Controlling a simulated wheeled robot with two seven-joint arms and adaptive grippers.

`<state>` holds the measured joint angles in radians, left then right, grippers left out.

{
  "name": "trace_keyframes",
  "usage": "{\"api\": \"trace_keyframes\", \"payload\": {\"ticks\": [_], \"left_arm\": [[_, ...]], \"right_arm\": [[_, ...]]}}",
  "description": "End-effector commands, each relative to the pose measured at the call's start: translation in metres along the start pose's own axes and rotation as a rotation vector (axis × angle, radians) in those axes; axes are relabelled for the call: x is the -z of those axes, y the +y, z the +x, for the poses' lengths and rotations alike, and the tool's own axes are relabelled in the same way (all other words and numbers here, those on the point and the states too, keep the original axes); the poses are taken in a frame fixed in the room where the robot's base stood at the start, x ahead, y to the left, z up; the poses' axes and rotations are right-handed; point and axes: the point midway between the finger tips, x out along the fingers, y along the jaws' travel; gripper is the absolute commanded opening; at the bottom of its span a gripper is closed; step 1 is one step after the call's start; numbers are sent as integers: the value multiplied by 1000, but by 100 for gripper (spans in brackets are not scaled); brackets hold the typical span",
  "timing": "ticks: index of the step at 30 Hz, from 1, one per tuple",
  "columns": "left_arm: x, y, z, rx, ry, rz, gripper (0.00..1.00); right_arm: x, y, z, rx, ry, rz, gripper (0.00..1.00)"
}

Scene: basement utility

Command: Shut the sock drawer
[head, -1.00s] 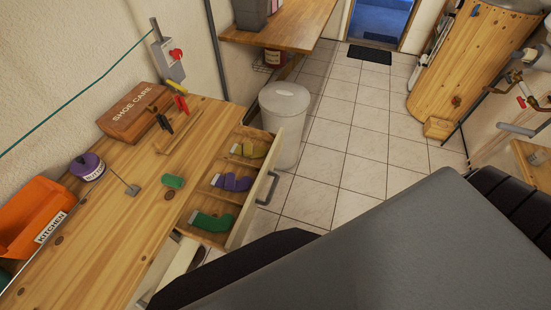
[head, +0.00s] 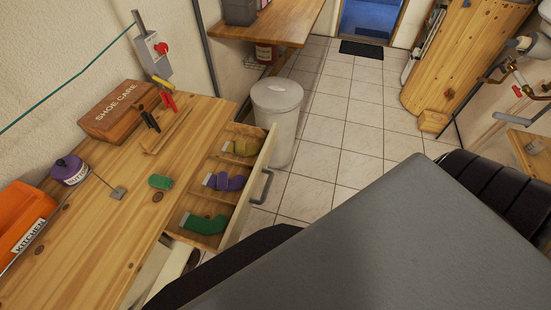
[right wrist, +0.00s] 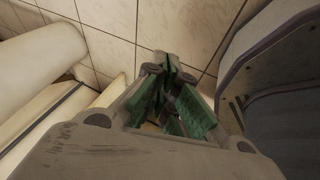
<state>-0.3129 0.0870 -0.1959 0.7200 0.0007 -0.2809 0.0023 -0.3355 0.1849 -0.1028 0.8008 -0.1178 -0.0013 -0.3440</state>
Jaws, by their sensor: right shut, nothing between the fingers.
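The sock drawer (head: 252,190) stands open from the wooden workbench (head: 60,250) in the head view, with its grey handle (head: 262,187) on the outer front. Its compartments hold an olive sock (head: 240,148), a purple sock (head: 226,182) and a green sock (head: 205,224). My right gripper (right wrist: 172,75) shows in the right wrist view with green finger pads, shut and empty, over the tiled floor and apart from the drawer handle, which I cannot make out there. My left gripper is not in view.
On the bench are a shoe care box (head: 117,108), a purple-lidded tin (head: 69,170), a green roll (head: 160,182) and an orange kitchen bin (head: 22,215). A white lidded bin (head: 277,115) stands just beyond the drawer. Tiled floor (head: 320,165) is clear to its right.

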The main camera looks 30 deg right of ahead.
Motion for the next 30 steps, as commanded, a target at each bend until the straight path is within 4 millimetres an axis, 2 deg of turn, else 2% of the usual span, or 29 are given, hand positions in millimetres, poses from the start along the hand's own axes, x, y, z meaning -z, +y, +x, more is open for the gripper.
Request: {"api": "trace_keyframes", "payload": {"ticks": [1,6,14,21,30], "left_arm": [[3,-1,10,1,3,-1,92],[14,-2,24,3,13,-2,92],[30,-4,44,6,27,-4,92],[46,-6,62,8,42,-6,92],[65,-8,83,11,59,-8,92]], "right_arm": [[2,17,8,-32,29,-50,0],[18,69,17,-135,119,-236,0],[49,146,16,-316,235,-537,0],[80,208,3,-497,314,-826,0],[121,268,-27,-743,382,-1198,0]]}}
